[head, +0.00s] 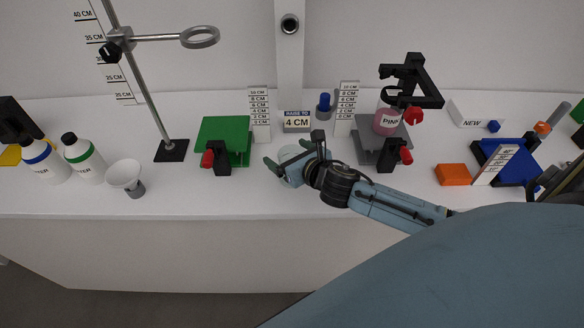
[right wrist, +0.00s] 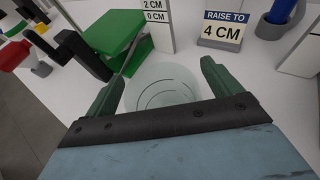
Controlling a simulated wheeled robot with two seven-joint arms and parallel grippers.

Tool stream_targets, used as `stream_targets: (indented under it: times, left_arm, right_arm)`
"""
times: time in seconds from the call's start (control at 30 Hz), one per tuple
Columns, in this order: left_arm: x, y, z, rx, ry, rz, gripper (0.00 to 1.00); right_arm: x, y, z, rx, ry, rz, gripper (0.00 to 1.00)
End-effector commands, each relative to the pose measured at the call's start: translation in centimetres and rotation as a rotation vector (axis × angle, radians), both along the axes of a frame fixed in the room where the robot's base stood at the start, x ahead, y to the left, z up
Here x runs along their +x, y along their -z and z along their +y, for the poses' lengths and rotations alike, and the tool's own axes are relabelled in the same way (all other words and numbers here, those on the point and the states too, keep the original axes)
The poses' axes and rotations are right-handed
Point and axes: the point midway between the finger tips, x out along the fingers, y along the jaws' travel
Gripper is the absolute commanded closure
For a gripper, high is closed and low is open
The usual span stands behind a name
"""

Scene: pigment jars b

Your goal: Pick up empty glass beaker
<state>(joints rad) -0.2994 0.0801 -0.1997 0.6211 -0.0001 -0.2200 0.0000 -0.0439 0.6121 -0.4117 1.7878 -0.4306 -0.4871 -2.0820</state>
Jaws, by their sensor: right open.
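The empty clear glass beaker (right wrist: 163,92) stands on the white table; in the right wrist view I look down at its pale round shape. In the head view the beaker (head: 289,153) is partly hidden by my right gripper (head: 295,156). The right gripper is open, with one green finger on each side of the beaker; it also shows in the right wrist view (right wrist: 158,75). I cannot tell whether either finger touches the glass. My left gripper is not in view.
A green lab jack (head: 224,133) stands left of the beaker, and a grey jack (head: 372,148) with a pink jar (head: 387,121) stands right. Behind are a "RAISE TO 4 CM" sign (head: 297,121) and a ruler (head: 260,114). A ring stand (head: 171,151) and white cup (head: 126,175) are farther left.

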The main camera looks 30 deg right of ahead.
Motion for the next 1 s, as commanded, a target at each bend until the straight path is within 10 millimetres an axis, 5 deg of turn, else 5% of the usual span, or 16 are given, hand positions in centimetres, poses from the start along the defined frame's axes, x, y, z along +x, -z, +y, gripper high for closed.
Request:
stream_targets:
  times: [0.3, 0.7, 1.0]
  left_arm:
    - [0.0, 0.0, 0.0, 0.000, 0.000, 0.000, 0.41]
    - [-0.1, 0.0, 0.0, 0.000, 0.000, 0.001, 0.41]
    - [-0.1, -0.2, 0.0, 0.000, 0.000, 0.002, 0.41]
  right_arm:
    - [0.4, 0.2, 0.1, 0.000, -0.001, 0.002, 0.11]
    - [0.4, 0.2, 0.0, 0.000, -0.001, 0.001, 0.61]
    - [0.5, -0.8, 0.0, -0.002, -0.003, -0.003, 0.61]
